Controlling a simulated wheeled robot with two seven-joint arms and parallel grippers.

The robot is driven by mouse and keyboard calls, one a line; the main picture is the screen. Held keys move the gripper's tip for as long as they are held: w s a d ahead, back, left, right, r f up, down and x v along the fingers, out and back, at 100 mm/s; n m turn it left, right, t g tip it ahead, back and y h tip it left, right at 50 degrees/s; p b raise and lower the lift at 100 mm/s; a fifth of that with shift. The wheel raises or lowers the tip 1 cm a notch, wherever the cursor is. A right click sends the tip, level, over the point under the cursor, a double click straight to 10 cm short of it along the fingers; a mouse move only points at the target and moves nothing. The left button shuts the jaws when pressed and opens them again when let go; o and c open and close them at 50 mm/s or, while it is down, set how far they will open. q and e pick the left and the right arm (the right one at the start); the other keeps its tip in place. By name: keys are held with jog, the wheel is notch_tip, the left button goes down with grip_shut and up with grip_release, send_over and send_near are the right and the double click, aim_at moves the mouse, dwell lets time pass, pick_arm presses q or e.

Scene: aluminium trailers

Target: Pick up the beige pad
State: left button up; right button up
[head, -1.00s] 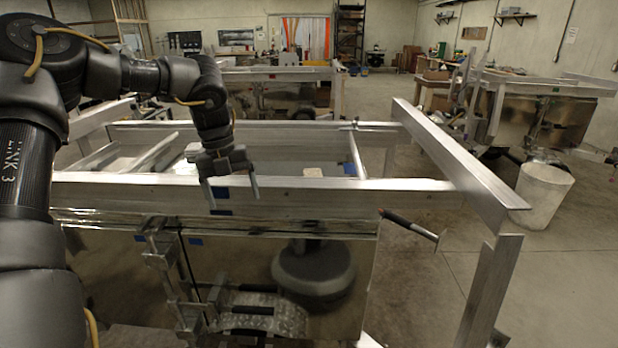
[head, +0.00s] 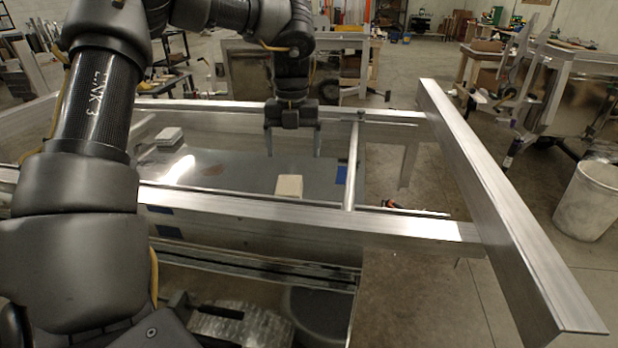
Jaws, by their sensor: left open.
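The beige pad (head: 289,186) is a small pale block lying on the grey floor panel inside the aluminium trailer frame (head: 330,230), near a round cross tube. My left gripper (head: 293,154) points down over the trailer bed, with its two fingers spread apart and nothing between them. In the picture it sits just above and behind the beige pad, not touching it. My right gripper is not in view.
A cross tube (head: 352,165) and a blue patch (head: 341,174) are right of the pad. A white bin (head: 588,200) stands at right.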

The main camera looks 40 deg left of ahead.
aim_at(288, 187)
pick_arm(q)
jog(key=s+f, duration=0.2)
jog(key=shift+s+a+f+p, duration=0.2)
jog(key=shift+s+f+p, duration=0.05)
jog(key=shift+f+p, duration=0.1)
jog(key=shift+w+f, duration=0.35)
jog(key=shift+f, duration=0.25)
jog(key=shift+w+f, duration=0.35)
jog(key=shift+f, duration=0.2)
jog(key=shift+s, duration=0.15)
jog(key=shift+s+f+p, duration=0.2)
jog(key=shift+s+p, duration=0.05)
jog(key=shift+p, duration=0.2)
jog(key=f, duration=0.1)
jog(key=f+p, duration=0.1)
jog(key=f, duration=0.1)
jog(key=f+p, duration=0.1)
jog(key=f, duration=0.1)
jog(key=shift+w+a, duration=0.15)
jog(key=shift+a, duration=0.1)
jog(key=shift+d+r, duration=0.1)
jog(key=shift+r, duration=0.05)
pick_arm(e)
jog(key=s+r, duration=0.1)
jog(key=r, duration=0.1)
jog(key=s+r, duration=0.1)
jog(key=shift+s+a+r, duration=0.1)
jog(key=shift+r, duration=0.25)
